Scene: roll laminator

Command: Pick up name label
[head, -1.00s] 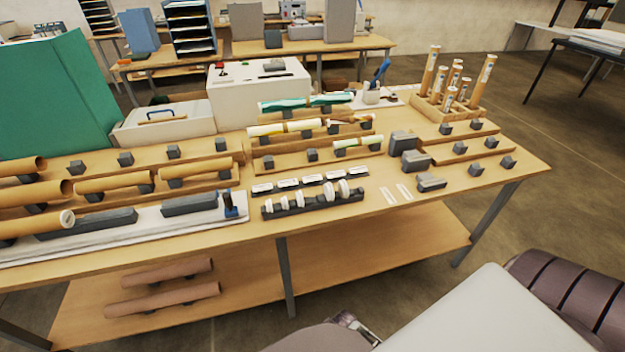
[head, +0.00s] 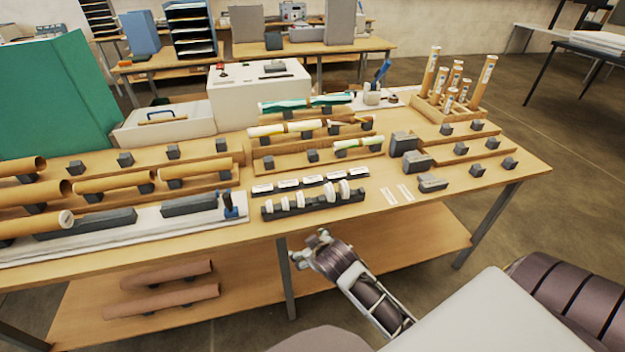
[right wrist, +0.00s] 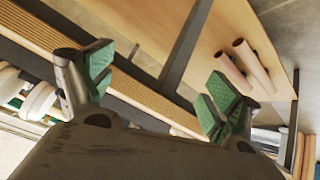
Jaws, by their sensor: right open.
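Small white labels (head: 313,178) stand in a row on a dark rack on the wooden table. Two flat white strips (head: 397,193) lie on the tabletop to the right of the rack. I cannot tell which of these is the name label. My right gripper (head: 311,247) is open and empty, in front of the table's front edge and below the rack in the picture. In the right wrist view its two green-padded fingers (right wrist: 155,85) are wide apart with nothing between them. My left gripper is not in view.
A dark holder with white rolls (head: 310,201) stands just in front of the label rack. Grey blocks (head: 431,183) are right of the strips. The table's front edge and a lower shelf (head: 420,240) with brown tubes are near my right gripper.

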